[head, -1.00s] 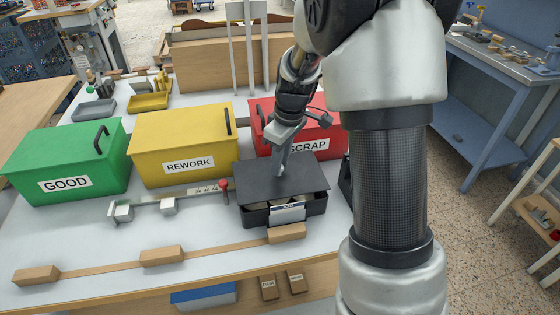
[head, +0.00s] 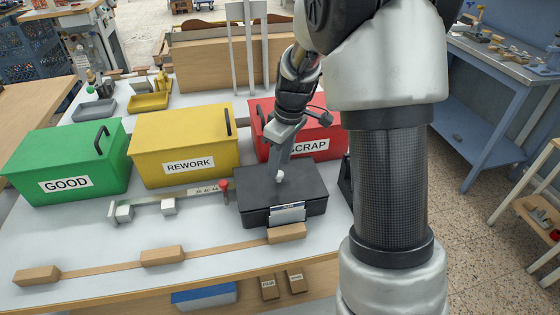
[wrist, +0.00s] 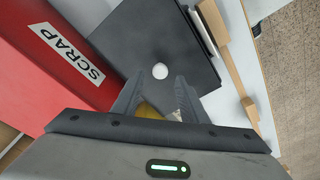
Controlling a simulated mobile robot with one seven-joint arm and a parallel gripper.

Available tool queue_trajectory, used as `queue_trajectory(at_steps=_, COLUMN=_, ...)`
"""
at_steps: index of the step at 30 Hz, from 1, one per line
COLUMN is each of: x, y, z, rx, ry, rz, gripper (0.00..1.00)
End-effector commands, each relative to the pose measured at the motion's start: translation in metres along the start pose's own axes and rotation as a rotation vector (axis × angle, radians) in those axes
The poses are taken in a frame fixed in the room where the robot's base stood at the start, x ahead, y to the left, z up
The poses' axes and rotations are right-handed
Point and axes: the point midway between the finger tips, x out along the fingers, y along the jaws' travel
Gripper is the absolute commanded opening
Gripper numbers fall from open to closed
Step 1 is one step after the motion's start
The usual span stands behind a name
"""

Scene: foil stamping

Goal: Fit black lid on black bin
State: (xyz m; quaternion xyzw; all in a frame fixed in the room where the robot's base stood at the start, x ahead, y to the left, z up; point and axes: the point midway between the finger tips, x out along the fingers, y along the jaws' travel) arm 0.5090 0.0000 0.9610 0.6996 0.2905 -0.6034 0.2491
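The black lid (head: 307,184) lies flat on the black bin (head: 252,214) at the right of the white table, and no gap shows between them at the front. A small pale knob (head: 280,177) stands at the middle of the lid. My gripper (head: 281,167) is over the lid with its fingers at the knob. In the wrist view my gripper (wrist: 157,82) is open, its fingers spread apart. The knob (wrist: 160,71) shows just past the fingertips, clear of both, on the dark lid (wrist: 135,40). The bin's inside is hidden.
The red SCRAP bin (head: 265,128) stands close behind the black bin. The yellow REWORK bin (head: 185,145) and green GOOD bin (head: 70,160) stand left. A white card (head: 287,213) is at the black bin's front. A wooden strip with blocks (head: 162,256) runs along the table's front.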

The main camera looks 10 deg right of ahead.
Motion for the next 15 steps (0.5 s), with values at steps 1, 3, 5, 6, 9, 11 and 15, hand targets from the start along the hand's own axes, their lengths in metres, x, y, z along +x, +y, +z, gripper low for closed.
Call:
queue_trajectory(at_steps=1, x=-0.013, y=0.002, z=-0.001, rx=0.000, ry=0.005, rz=0.005, gripper=0.40)
queue_trajectory(at_steps=3, x=-0.029, y=0.001, z=-0.002, rx=0.000, ry=0.006, rz=0.006, gripper=0.40)
queue_trajectory(at_steps=5, x=-0.043, y=0.002, z=-0.002, rx=-0.001, ry=0.007, rz=0.006, gripper=0.40)
queue_trajectory(at_steps=6, x=-0.052, y=0.001, z=-0.001, rx=-0.001, ry=0.005, rz=0.005, gripper=0.40)
queue_trajectory(at_steps=9, x=-0.074, y=0.001, z=-0.001, rx=0.000, ry=0.005, rz=0.006, gripper=0.40)
queue_trajectory(at_steps=11, x=-0.086, y=0.001, z=-0.001, rx=0.001, ry=0.005, rz=0.006, gripper=0.40)
queue_trajectory(at_steps=15, x=-0.106, y=0.001, z=-0.001, rx=0.001, ry=0.004, rz=0.004, gripper=0.40)
